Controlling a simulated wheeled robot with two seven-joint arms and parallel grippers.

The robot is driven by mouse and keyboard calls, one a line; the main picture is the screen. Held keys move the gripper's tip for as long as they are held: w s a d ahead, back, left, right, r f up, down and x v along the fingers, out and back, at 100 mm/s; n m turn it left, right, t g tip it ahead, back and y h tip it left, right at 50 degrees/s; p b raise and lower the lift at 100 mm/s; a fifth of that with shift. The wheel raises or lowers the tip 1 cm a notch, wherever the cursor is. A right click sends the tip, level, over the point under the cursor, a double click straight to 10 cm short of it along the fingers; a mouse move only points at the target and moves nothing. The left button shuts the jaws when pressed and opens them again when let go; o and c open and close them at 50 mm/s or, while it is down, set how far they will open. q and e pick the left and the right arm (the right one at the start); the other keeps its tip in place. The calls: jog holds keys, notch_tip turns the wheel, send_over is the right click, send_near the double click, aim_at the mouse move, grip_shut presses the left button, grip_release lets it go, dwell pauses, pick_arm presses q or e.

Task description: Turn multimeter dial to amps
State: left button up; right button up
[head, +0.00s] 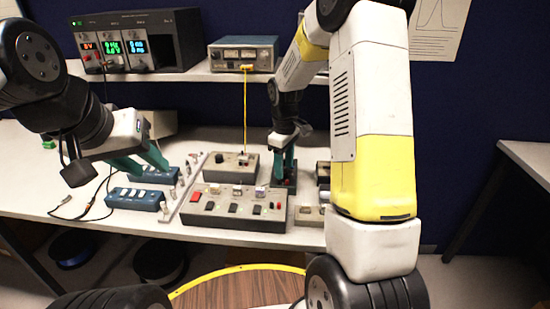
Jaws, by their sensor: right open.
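My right gripper (284,174) points down at the bench with its teal fingers parted. Its fingertips are at a dark, low device (284,184) behind the right end of the switch panel. This device may be the multimeter; its dial and markings are hidden or too small to read. I cannot tell whether the fingers touch it. A grey box with a dark knob (221,158) stands to the left of the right gripper. My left gripper (156,170) is open and empty, above the blue power strips at left.
A grey switch panel (215,222) lies at the bench front. Blue strips (134,200) and loose cables lie at left. The shelf holds a power supply (160,40) and a meter box (235,55), from which a yellow cable (245,110) hangs down.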

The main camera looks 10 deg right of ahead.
jog(key=shift+f, duration=0.45)
grip_shut()
